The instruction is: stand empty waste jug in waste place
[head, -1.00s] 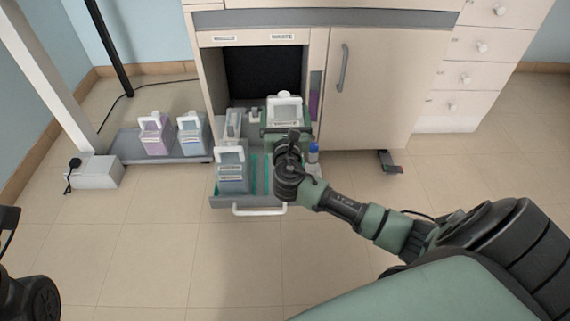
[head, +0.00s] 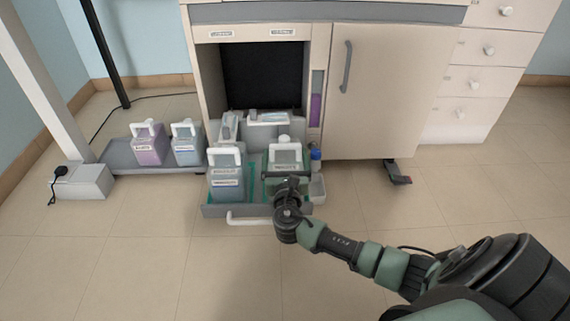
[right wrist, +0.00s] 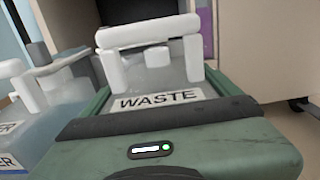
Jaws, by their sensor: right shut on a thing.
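The waste jug (head: 286,150), translucent grey with a white handle and cap, is upright in the right front part of the pull-out tray (head: 213,211). Its WASTE label faces me in the right wrist view (right wrist: 160,100). My right gripper (head: 287,176) is shut on the jug, with its green jaws along the jug's sides. The jug's base is hidden by my gripper and wrist, so I cannot tell whether it touches the tray floor. My left gripper is out of view.
A similar jug (head: 226,178) stands close to the left in the tray. Smaller white-topped containers stand behind. A blue-capped bottle (head: 316,158) is at the right side. Two jugs (head: 149,146) stand on a low grey platform left of the cabinet. The floor in front is clear.

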